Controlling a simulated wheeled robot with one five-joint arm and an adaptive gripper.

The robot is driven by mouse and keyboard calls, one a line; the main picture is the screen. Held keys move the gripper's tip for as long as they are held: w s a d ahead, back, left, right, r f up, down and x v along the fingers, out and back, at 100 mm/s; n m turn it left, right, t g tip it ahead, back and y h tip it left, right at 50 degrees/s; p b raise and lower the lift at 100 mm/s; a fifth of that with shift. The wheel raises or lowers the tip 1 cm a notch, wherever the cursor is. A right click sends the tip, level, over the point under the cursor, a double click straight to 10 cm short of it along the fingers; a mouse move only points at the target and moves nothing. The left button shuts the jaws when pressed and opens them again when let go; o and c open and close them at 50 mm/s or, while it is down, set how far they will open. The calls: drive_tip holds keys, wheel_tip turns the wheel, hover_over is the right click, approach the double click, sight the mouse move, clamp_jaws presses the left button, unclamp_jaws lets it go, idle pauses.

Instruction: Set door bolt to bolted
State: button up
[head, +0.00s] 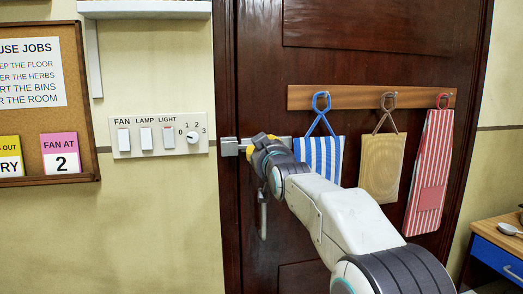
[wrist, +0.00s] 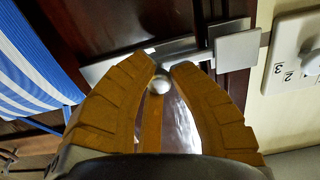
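The door bolt is a grey metal bar and plate (wrist: 128,62) on the dark brown door, running toward a square metal piece (wrist: 237,47) at the frame side. In the head view, that square piece (head: 229,147) shows left of my gripper (head: 262,146), which hides much of the bolt. In the wrist view, my gripper (wrist: 168,66) has its two yellow fingers apart in front of the bolt. A small round metal knob (wrist: 158,86) shows between them, closer to the left finger. I cannot tell whether a finger touches it, nor how far the bar reaches.
A striped blue cloth (head: 322,158), a tan board (head: 383,168) and a red striped cloth (head: 429,172) hang from a wooden rail (head: 300,97) right of the bolt. A switch panel (head: 160,135) is on the wall to the left. A door handle (head: 263,215) hangs below my gripper.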

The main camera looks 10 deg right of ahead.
drive_tip(key=o, duration=0.3)
drive_tip(key=shift+a+r, duration=0.2)
drive_tip(key=shift+a, duration=0.1)
drive_tip(key=shift+o, duration=1)
drive_tip(key=shift+d+f, duration=0.1)
drive_tip(key=shift+s, duration=0.1)
drive_tip(key=s, duration=1.2)
drive_tip(key=shift+s, duration=0.1)
